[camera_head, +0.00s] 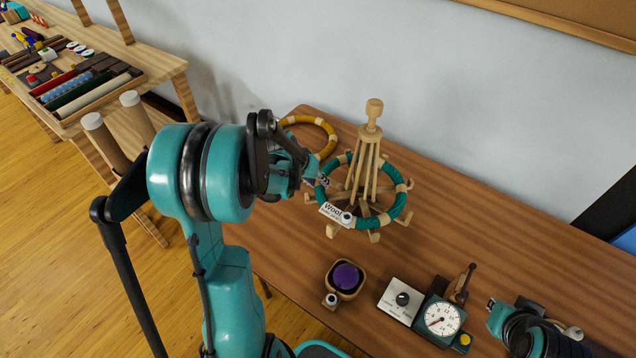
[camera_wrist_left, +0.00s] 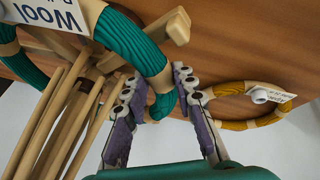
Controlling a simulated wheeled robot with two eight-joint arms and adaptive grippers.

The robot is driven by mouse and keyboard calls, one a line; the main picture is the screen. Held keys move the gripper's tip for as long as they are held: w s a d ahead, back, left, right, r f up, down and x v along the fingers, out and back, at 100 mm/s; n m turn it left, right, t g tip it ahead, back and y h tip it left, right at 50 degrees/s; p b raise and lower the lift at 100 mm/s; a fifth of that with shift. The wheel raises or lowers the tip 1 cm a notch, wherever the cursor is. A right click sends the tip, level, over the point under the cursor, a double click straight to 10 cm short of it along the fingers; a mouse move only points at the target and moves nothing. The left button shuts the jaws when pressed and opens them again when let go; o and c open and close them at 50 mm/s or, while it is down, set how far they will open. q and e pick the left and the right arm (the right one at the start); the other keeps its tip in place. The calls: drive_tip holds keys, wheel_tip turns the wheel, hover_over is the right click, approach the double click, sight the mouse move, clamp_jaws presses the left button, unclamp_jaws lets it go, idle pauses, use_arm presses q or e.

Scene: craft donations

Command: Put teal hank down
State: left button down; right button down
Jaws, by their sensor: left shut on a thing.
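The teal hank (camera_head: 402,204) is a ring with tan bands and a white "Wool" tag (camera_head: 337,214). It encircles the central poles of the wooden stand (camera_head: 371,150), close to its spread lower arms; I cannot tell whether it rests on them. My left gripper (camera_head: 319,181) is shut on the hank's left side. In the left wrist view the fingers (camera_wrist_left: 155,100) straddle the teal hank (camera_wrist_left: 135,45), with the stand's poles to the left. My right gripper (camera_head: 492,308) is at the lower right, apart from the hank; its jaw state is unclear.
A yellow hank (camera_head: 331,137) lies behind my left gripper. A wooden bowl with a purple ball (camera_head: 346,277), a white box with a black knob (camera_head: 402,299) and a dial scale (camera_head: 442,318) stand at the table's front. The table (camera_head: 530,240) is clear right of the stand.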

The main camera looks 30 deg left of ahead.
use_arm(q)
drive_tip(key=c, duration=1.2)
unclamp_jaws()
drive_tip(key=shift+f, duration=0.1)
